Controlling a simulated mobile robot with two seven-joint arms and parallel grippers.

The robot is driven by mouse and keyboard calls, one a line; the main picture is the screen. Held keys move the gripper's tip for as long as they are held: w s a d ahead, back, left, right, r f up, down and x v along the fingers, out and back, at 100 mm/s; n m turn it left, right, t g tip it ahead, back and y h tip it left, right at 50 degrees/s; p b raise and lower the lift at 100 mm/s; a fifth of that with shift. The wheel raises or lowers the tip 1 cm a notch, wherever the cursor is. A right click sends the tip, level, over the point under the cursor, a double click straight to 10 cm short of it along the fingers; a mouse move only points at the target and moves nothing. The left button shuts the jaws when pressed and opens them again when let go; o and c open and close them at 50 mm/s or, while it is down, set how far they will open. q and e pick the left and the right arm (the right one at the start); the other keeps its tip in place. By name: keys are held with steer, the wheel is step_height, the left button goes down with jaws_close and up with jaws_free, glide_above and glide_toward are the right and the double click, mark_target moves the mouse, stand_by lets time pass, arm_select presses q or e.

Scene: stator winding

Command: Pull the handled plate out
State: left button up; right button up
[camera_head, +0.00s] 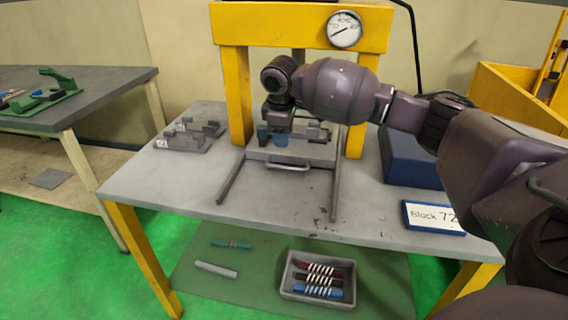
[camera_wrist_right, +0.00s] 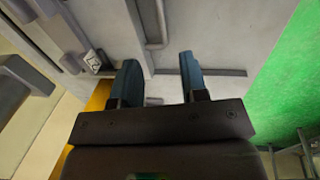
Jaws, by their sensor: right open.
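The handled plate (camera_head: 314,153) lies flat between two rails under the yellow press frame, with a grey fixture on it. Its bar handle (camera_head: 278,166) faces the front of the table. My right gripper (camera_head: 272,139) is open and empty, pointing down over the plate's front, near the handle. In the right wrist view the two blue fingers (camera_wrist_right: 159,80) stand apart. The handle (camera_wrist_right: 155,30) shows beyond the fingertips, within the span of the gap, and the plate (camera_wrist_right: 112,25) lies left of it. I see no contact. My left gripper is not in view.
The yellow press frame (camera_head: 238,95) with a gauge (camera_head: 344,30) stands around the plate. Grey fixtures (camera_head: 188,135) lie at the left, a blue box (camera_head: 405,160) and a Block 72 sign (camera_head: 433,216) at the right. The table between the rails is clear at the front.

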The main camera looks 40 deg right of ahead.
mark_target(285, 166)
steer(key=f+b, duration=0.1)
steer(key=f, duration=0.2)
steer(key=d+f+b, duration=0.1)
steer(key=f, duration=0.2)
steer(key=w+f+b, duration=0.1)
steer(key=f, duration=0.2)
steer(key=shift+d+f, duration=0.15)
steer(key=shift+f, duration=0.25)
steer(key=shift+w+d+f, duration=0.1)
steer(key=shift+w+f, duration=0.05)
steer(key=shift+f, duration=0.35)
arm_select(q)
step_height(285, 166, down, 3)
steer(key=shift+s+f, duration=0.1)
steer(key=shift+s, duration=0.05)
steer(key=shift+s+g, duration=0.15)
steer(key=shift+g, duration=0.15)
arm_select(e)
steer(key=shift+r, duration=0.1)
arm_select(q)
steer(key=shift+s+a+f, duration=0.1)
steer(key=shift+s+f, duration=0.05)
arm_select(e)
jaws_close()
